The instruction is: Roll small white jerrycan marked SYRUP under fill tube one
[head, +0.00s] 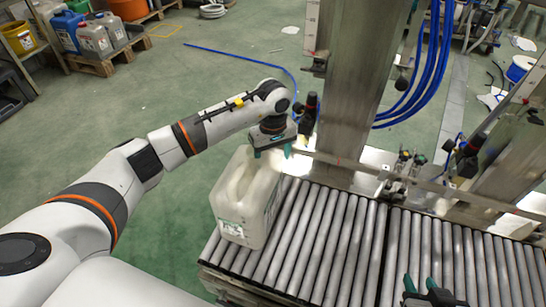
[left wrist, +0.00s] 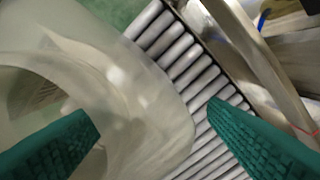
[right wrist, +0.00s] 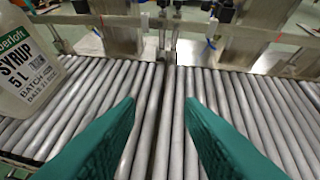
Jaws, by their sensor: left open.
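The white jerrycan (head: 236,205) stands upright at the left end of the roller conveyor in the head view. In the right wrist view the jerrycan (right wrist: 28,75) shows a label with SYRUP and 5 L. My left gripper (head: 272,151) is open at the jerrycan's top. In the left wrist view its fingers lie apart, with the pale jerrycan (left wrist: 150,110) filling much of the space between them; contact cannot be told. My right gripper (head: 421,287) is over the rollers farther right, open and empty in its wrist view (right wrist: 160,105). I cannot tell which fitting is fill tube one.
The roller conveyor (head: 331,235) is clear right of the jerrycan. A steel post (head: 352,80) and metal frame with black fittings (head: 310,106) stand along its far side. Blue hoses (head: 432,75) hang behind. Containers on a pallet (head: 105,62) are far left.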

